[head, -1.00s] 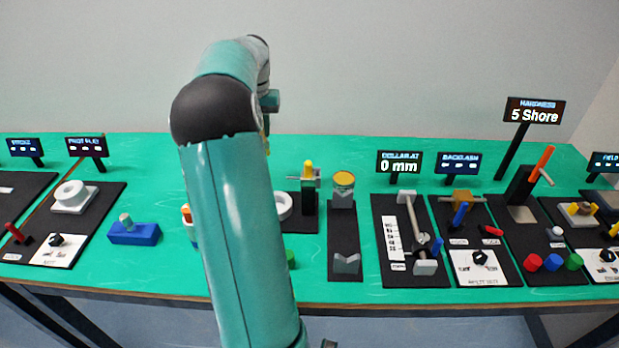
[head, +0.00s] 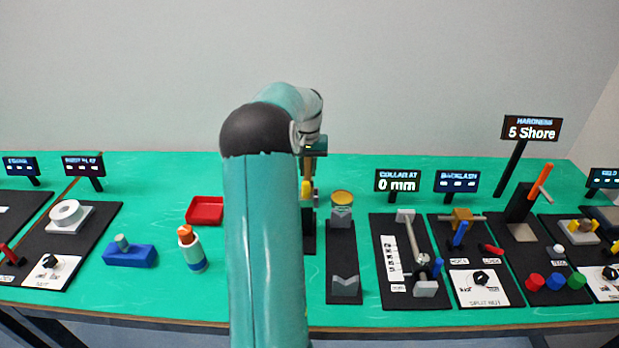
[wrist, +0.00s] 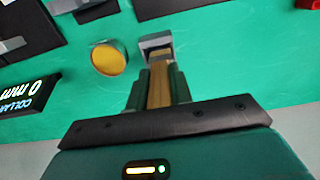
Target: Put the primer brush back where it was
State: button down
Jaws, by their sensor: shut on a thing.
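My gripper (wrist: 157,88) is shut on a long tan piece, taken to be the primer brush (wrist: 159,92). In the wrist view it lies between the two green fingers. A grey piece (wrist: 155,42) shows just past the fingertips; I cannot tell whether it belongs to the brush. In the head view the brush (head: 308,168) shows as a small tan shape under my wrist, above the far part of the table. It is close to the yellow knob (head: 306,188) of a black stand. The brush's spot of origin cannot be told.
A red tray (head: 205,210), an orange-tipped bottle (head: 191,248) and a blue block (head: 130,255) are on the left. Several black-based stations fill the right.

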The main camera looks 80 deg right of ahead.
aim_at(309, 177)
jog(key=shift+s+d+f, duration=0.1)
jog(key=shift+s+f, duration=0.05)
jog(key=shift+f, duration=0.8)
jog(key=shift+s+d+f, duration=0.1)
jog(key=shift+f, duration=0.85)
jog(key=shift+f, duration=0.1)
jog(key=c, duration=1.3)
grip_release()
jog(key=shift+o, duration=0.2)
notch_tip(309, 177, up, 12)
jog(key=shift+r, duration=0.15)
jog(key=shift+a, duration=0.1)
